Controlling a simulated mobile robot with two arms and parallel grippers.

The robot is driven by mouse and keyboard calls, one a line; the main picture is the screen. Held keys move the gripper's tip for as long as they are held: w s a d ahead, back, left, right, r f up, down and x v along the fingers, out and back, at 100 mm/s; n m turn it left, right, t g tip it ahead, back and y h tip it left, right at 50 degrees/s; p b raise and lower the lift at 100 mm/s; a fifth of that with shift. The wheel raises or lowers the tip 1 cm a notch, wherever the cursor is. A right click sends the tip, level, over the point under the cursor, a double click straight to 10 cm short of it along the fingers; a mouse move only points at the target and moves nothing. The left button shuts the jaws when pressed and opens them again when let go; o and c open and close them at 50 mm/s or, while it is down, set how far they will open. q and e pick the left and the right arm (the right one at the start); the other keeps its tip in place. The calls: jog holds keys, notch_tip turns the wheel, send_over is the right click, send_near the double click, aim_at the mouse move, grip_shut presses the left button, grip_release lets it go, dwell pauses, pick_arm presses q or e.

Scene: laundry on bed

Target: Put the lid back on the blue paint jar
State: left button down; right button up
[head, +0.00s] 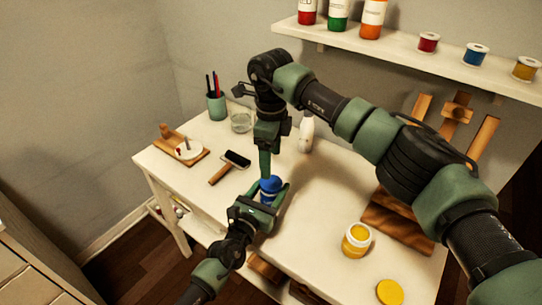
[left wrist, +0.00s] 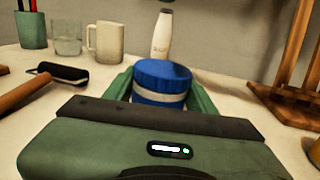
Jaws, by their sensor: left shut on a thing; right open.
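The blue paint jar (head: 268,196) stands upright near the table's front edge. Its blue lid (left wrist: 162,74) sits on top and looks level in the left wrist view, above a pale band on the jar (left wrist: 160,97). My left gripper (head: 272,188) is shut around the jar's sides, one finger on each side. My right gripper (head: 265,165) is open and points down from above, over or just behind the jar.
An open yellow jar (head: 357,240) and its yellow lid (head: 390,292) are at the right front. A wooden easel (head: 400,215) is at the right.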

aim_at(271, 182)
jog(key=shift+r+n, duration=0.1)
jog(key=shift+n, duration=0.2)
jog(key=shift+f, duration=4.05)
jog(key=c, duration=1.5)
jog(key=shift+o, duration=0.2)
jog(key=m, duration=0.6)
jog(key=o, duration=1.5)
